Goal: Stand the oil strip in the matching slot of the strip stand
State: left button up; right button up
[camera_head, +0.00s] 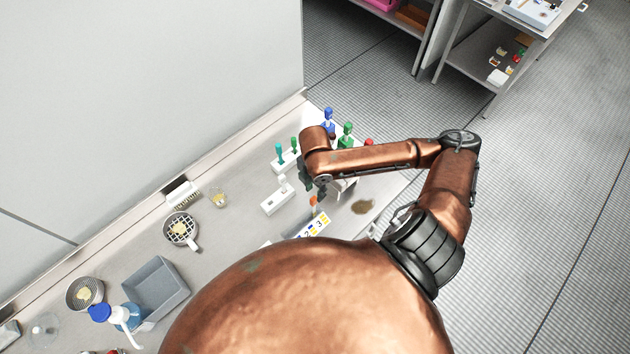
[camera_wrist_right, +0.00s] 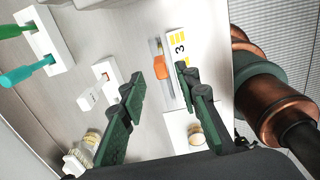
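My right gripper (camera_wrist_right: 157,85) is open and empty, its two dark green fingers apart above the bench; in the head view it hangs partly hidden under my wrist. An orange piece (camera_wrist_right: 162,67) with a thin grey strip, which looks like the oil strip, shows between and beyond the fingertips, beside a numbered white card (camera_wrist_right: 180,60). The orange piece also shows in the head view (camera_head: 313,200). A white block with a slot and a white upright piece (camera_wrist_right: 98,92) sits left of the fingers; it may be the strip stand, also in the head view (camera_head: 272,205). My left gripper is out of view.
A white rack (camera_wrist_right: 45,38) holds teal and green handled items. Blue-topped (camera_head: 328,118) and green-topped (camera_head: 346,131) bottles stand behind my wrist. A brown puddle (camera_head: 362,207) lies at right. A grey bin (camera_head: 156,287) and strainers (camera_head: 180,229) are at left.

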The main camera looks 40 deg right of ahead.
notch_tip(320, 180, up, 12)
jog(key=shift+r, duration=0.15)
dwell(0.8)
